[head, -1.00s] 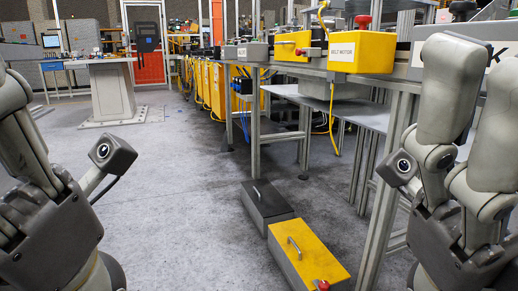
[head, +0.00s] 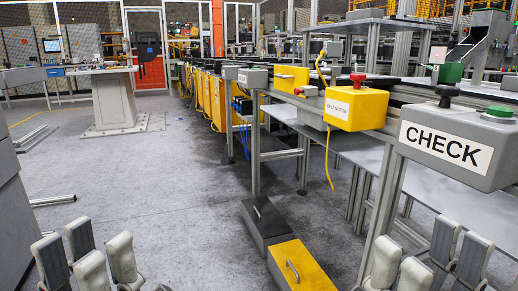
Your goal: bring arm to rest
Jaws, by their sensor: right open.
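My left gripper (head: 86,258) is at the bottom left edge, its grey fingertips pointing up. Its finger pairs stand a little apart, with nothing seen between them. My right gripper (head: 428,260) is at the bottom right, in front of the legs of the conveyor frame. Its finger pairs are spread open and empty. Only the fingers of both grippers show; the wrists and arms are below the picture. Neither gripper is seen touching anything.
A grey CHECK box (head: 455,145) with a green button sits above my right gripper. A yellow BELT MOTOR box (head: 355,107) is further back on the frame. A yellow-topped box (head: 303,267) and a dark box (head: 265,218) lie on the floor.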

